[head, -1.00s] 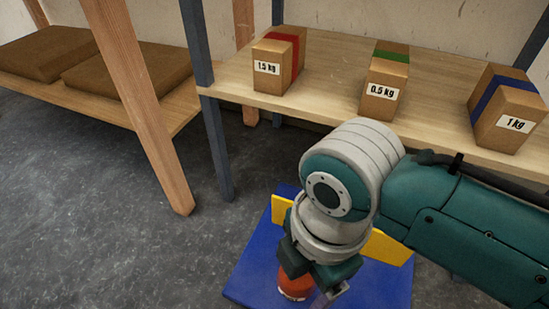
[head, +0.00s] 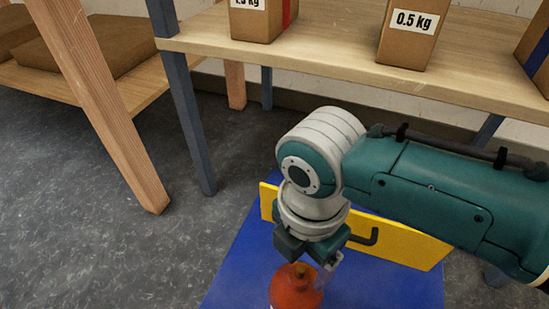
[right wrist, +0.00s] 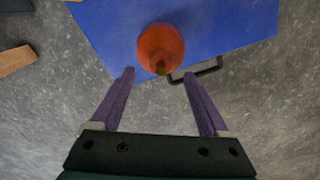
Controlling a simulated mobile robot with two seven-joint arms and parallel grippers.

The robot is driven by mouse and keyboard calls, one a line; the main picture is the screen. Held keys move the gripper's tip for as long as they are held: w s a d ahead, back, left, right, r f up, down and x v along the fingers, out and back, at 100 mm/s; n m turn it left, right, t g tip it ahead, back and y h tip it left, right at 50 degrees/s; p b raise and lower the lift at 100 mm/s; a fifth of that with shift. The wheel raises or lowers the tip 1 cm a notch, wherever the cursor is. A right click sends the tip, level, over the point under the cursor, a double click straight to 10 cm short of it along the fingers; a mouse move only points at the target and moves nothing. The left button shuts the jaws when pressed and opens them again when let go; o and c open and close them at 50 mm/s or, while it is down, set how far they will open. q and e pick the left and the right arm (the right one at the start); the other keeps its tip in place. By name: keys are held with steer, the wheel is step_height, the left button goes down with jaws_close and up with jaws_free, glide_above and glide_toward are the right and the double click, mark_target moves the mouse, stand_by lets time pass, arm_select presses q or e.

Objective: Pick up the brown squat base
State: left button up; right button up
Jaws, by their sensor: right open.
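An orange-brown, rounded squat base (head: 296,290) with a narrow top stands on a blue platform (head: 235,270) at the bottom of the head view, cut off by the lower edge. It also shows in the right wrist view (right wrist: 160,47), with its narrow top towards my fingers. My right gripper (head: 308,262) is just above and behind it in the head view. In the right wrist view my gripper (right wrist: 159,76) is open and empty, and the base lies just past the fingertips, roughly centred between them. My left gripper is not in view.
A yellow panel (head: 400,247) with a black handle (head: 365,237) stands behind the base. A wooden shelf (head: 330,65) holds a box marked 0.5 kg (head: 410,40) and other boxes. A slanted wooden post (head: 100,100) stands left. Grey floor (head: 80,220) is clear at left.

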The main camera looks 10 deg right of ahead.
mark_target(301, 268)
step_height(301, 268, down, 4)
steer(key=b, duration=0.3)
steer(key=shift+d+f+b, duration=0.1)
steer(key=shift+f+b, duration=0.15)
steer(key=shift+b, duration=0.05)
steer(key=shift+r, duration=0.1)
steer(key=shift+c, duration=0.4)
jaws_close()
steer(key=shift+r, duration=0.1)
stand_by(0.4)
